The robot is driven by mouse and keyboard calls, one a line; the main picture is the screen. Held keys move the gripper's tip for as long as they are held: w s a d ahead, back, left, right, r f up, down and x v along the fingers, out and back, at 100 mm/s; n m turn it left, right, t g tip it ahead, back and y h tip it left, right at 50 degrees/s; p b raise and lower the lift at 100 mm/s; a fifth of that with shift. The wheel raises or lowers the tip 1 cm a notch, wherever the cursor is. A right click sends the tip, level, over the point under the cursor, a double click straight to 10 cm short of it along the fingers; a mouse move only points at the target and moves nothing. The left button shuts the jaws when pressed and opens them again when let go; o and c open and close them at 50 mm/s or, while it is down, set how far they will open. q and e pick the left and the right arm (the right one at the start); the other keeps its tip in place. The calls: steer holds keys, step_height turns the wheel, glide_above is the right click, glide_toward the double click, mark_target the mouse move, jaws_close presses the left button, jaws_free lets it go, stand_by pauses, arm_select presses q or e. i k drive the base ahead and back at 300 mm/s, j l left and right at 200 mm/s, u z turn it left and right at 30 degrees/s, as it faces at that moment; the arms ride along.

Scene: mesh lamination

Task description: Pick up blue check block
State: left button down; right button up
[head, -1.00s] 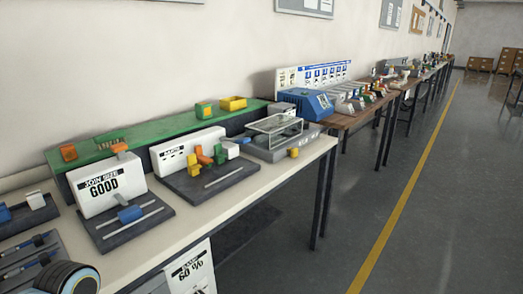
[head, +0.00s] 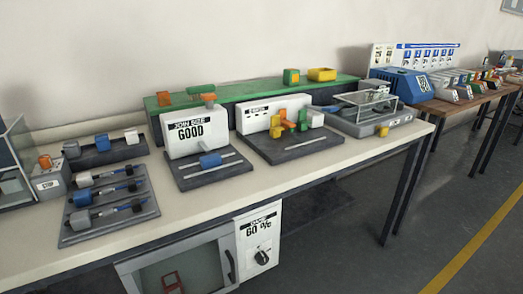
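A blue block (head: 210,160) lies on a rail of the dark plate (head: 212,178) in front of the white sign (head: 190,131) reading "JOIN SIZE GOOD". Another blue block (head: 101,142) sits in a dark holder (head: 117,155) to the left, between a grey block (head: 72,149) and a white block (head: 131,136). I cannot tell from the picture which one is the check block. Neither of my grippers is in view.
A grey tray (head: 145,212) holds several black-and-blue tools. A second dark plate (head: 305,150) bears yellow, orange and green pieces. A clear-topped grey unit (head: 385,124) stands right of it. The pale table's front strip (head: 250,194) is clear.

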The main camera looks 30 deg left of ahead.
mark_target(212, 161)
steer(key=u, duration=1.25)
